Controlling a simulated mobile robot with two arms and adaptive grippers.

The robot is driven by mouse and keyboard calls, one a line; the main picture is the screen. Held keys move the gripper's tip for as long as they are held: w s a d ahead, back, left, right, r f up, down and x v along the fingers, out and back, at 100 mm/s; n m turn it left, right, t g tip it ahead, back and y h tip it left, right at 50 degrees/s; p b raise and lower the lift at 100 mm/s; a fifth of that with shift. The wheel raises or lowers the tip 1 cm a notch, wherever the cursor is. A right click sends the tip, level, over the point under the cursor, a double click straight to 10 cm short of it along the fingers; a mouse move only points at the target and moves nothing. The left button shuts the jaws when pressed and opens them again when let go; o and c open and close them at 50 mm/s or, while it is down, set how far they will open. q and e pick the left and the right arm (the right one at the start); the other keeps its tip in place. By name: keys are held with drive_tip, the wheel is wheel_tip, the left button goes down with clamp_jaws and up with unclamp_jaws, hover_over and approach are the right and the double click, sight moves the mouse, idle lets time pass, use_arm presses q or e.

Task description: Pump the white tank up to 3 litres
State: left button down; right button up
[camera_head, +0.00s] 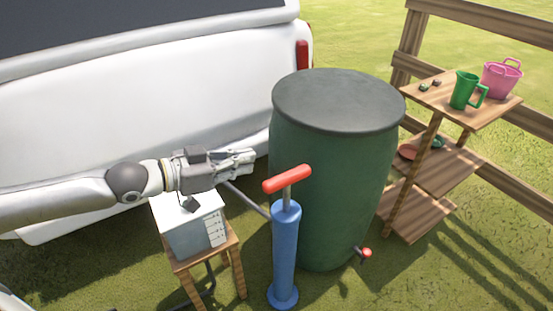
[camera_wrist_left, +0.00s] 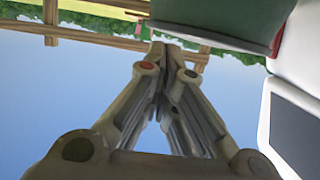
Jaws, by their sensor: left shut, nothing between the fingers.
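The white tank (camera_head: 185,232) stands on a small wooden stool, with scale marks on its right-hand face. The liquid level cannot be made out. The blue pump (camera_head: 285,250) stands upright on the grass right of the stool. Its red T-handle (camera_head: 287,179) sits a short way above the barrel on a grey rod. My left gripper (camera_head: 252,158) is shut and empty, above and behind the tank, left of the handle and apart from it. In the wrist view its fingertips (camera_wrist_left: 158,48) meet. My right gripper is not in view.
A large green barrel (camera_head: 325,190) with a dark lid and a red tap (camera_head: 366,252) stands close behind the pump. A white vehicle (camera_head: 130,110) is behind my left arm. A wooden shelf (camera_head: 440,103) at right holds a green jug (camera_head: 464,90) and pink basket (camera_head: 500,80).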

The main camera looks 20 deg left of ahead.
use_arm(q)
hover_over(280, 178)
wheel_tip(280, 178, down, 2)
drive_tip(key=shift+d+f+b, duration=0.1)
drive_tip(key=shift+d+b, duration=0.05)
drive_tip(key=shift+b, duration=0.2)
wheel_tip(280, 178, down, 3)
drive_tip(key=shift+r+b, duration=0.15)
drive_tip(key=shift+b, duration=0.15)
drive_tip(key=shift+f, duration=0.7)
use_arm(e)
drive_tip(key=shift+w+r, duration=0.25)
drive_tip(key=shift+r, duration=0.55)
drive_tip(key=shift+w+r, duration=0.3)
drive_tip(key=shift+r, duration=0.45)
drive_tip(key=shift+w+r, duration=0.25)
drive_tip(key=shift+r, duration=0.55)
